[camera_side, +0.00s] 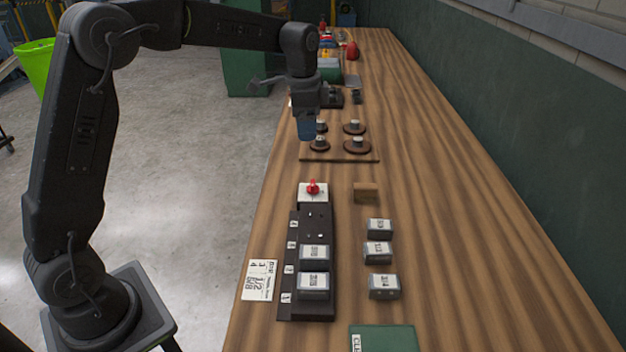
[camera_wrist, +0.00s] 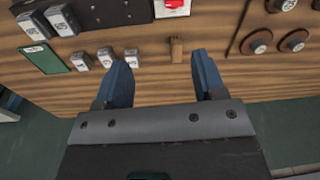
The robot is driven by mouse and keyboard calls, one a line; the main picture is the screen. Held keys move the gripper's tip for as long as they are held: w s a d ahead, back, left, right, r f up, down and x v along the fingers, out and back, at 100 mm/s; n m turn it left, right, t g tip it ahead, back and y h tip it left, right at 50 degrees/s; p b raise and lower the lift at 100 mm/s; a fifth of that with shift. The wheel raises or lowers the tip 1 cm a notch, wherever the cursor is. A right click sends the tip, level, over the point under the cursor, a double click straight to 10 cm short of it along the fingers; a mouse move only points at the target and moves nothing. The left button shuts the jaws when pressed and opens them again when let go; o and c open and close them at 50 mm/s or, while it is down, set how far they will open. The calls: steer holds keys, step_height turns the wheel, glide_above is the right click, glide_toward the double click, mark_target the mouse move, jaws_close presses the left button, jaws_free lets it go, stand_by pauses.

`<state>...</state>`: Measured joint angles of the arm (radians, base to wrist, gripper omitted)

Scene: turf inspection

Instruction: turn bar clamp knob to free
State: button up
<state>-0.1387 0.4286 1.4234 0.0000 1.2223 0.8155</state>
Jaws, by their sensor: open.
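A red knob (camera_side: 313,187) sits on a white square plate (camera_side: 304,197) at the far end of a black bar-shaped fixture (camera_side: 323,222). In the wrist view the red knob (camera_wrist: 173,3) is cut off by the top edge. Its pointing direction is too small to read. My gripper (camera_side: 306,132) has blue fingers and hangs above the bench beyond the knob, near the board with round knobs. In the wrist view my gripper (camera_wrist: 160,60) has its fingers wide apart with nothing held between them.
A small wooden block (camera_side: 366,192) stands right of the knob. Several labelled grey blocks (camera_side: 379,253) lie beside the fixture, and two sit on it. A board (camera_side: 340,157) with round knobs lies beyond. A label card (camera_side: 259,280) lies left. The bench's right side is clear.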

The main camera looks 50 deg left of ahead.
steer(key=m, duration=0.1)
glide_above(313, 183)
step_height(313, 183, down, 4)
steer(key=shift+g, duration=0.4)
step_height(313, 183, down, 14)
steer(key=shift+r, duration=0.1)
steer(key=shift+c, duration=0.5)
steer(key=c, duration=0.8)
steer(key=shift+c, duration=0.2)
